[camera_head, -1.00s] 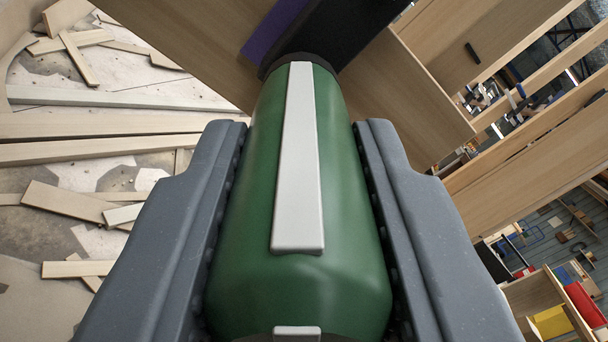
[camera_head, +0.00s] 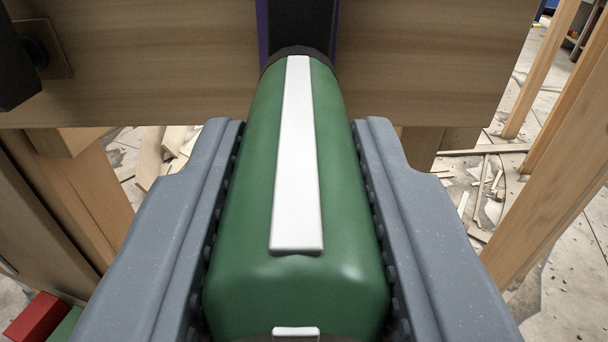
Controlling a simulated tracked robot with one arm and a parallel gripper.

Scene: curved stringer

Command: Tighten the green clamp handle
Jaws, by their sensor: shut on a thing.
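The green clamp handle (camera_head: 255,190) fills the middle of the view, with a white stripe (camera_head: 298,170) along its top. Its far end meets a dark collar and a black clamp body (camera_head: 300,25) with purple edges, in front of a wooden board. My gripper (camera_head: 300,130) has one grey finger on each side of the handle and is shut on it. The handle points straight away from me. The rest of the clamp is hidden behind the handle or out of view.
A wide wooden board (camera_head: 430,70) crosses the view behind the handle. A black object (camera_head: 15,60) sits on it at the upper left. Wooden posts (camera_head: 560,150) stand at the right. Scrap wood lies on the floor. A red block (camera_head: 35,318) shows at the lower left.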

